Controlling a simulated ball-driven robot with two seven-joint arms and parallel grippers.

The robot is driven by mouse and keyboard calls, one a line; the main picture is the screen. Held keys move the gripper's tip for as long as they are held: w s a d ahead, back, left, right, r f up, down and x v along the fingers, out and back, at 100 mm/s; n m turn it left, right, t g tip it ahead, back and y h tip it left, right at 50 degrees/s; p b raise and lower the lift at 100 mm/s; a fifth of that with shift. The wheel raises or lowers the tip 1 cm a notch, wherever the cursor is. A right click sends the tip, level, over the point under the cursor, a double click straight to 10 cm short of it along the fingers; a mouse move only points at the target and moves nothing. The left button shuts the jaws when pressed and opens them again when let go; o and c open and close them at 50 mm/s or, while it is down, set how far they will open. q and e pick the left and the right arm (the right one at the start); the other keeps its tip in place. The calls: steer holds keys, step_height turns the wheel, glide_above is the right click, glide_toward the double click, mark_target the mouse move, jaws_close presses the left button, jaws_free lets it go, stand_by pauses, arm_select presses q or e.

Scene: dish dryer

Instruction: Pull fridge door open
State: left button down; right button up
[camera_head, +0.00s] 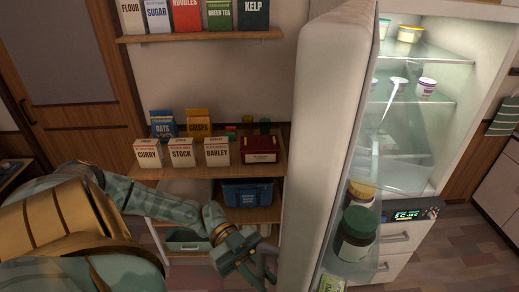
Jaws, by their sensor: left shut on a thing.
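The fridge door (329,120) stands open, swung out toward me, and its outer face is turned to the left. The lit fridge interior (415,150) shows on the right, with glass shelves. My left gripper (264,262) is at the lower outer side of the door and is shut on the door handle (268,258), which my gripper and the dim light partly hide. My left arm reaches in from the lower left. My right gripper is not in view.
Jars, one with a dark green lid (357,233), stand in the door's inner shelf. A wooden shelf unit (210,172) with labelled boxes stands left of the door. A wooden door (70,90) is at the far left. Patterned floor (460,250) is clear at lower right.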

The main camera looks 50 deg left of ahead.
arm_select(q)
steer(key=shift+s+f, duration=0.1)
steer(key=shift+f, duration=0.1)
steer(key=c, duration=1.7)
jaws_free()
steer(key=shift+r, duration=0.1)
steer(key=shift+a, duration=0.1)
steer(key=a+b, duration=0.5)
steer(key=a, duration=1.1)
steer(key=shift+w+b, duration=0.35)
steer(key=shift+a, duration=0.1)
